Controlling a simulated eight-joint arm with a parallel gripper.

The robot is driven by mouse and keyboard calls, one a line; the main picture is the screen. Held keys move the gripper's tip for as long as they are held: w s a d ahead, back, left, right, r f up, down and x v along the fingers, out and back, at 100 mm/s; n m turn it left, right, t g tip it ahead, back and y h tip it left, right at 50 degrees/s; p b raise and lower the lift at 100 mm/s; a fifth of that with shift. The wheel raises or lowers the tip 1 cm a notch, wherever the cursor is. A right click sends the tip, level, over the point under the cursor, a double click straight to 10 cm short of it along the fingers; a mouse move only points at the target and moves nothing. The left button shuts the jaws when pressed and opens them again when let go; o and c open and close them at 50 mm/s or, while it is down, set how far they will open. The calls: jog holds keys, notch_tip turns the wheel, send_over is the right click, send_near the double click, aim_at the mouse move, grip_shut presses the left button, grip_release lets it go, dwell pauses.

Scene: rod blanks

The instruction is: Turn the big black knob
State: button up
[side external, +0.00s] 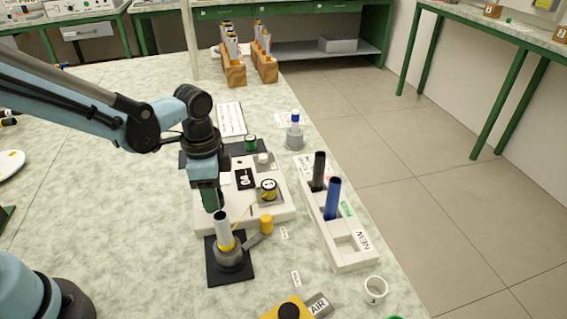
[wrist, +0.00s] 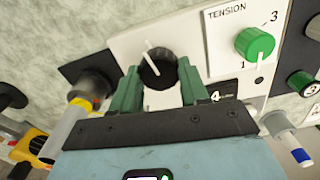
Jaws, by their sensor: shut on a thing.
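The big black knob (wrist: 157,70) stands on a white machine panel, with a white pointer line on its top. In the wrist view my gripper (wrist: 159,83) has one green finger on each side of it and is shut on it. The pointer tilts up and slightly left. In the side view my gripper (side external: 209,198) reaches down at the left part of the white machine (side external: 279,212), and the knob is hidden there. A green knob (wrist: 255,43) marked TENSION, with numbers 1 and 3, sits to the right in the wrist view.
A clamp stand (side external: 229,257) holding an upright pale rod is close in front of my gripper. A white rack (side external: 350,258) with a black and a blue rod stands to the right. A yellow box (side external: 287,311) and a white cup (side external: 375,290) are near the front. The left bench is mostly clear.

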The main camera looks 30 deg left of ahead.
jog(key=o, duration=1.1)
jog(key=shift+c, duration=0.2)
notch_tip(320, 180, up, 12)
jog(key=s+a+f+n+t, duration=0.2)
jog(key=s+a+n+t, duration=0.3)
jog(key=n, duration=0.5)
jog(key=shift+s+a+f+t, duration=0.15)
jog(key=shift+s+a+t, duration=0.1)
jog(key=shift+a+t, duration=0.9)
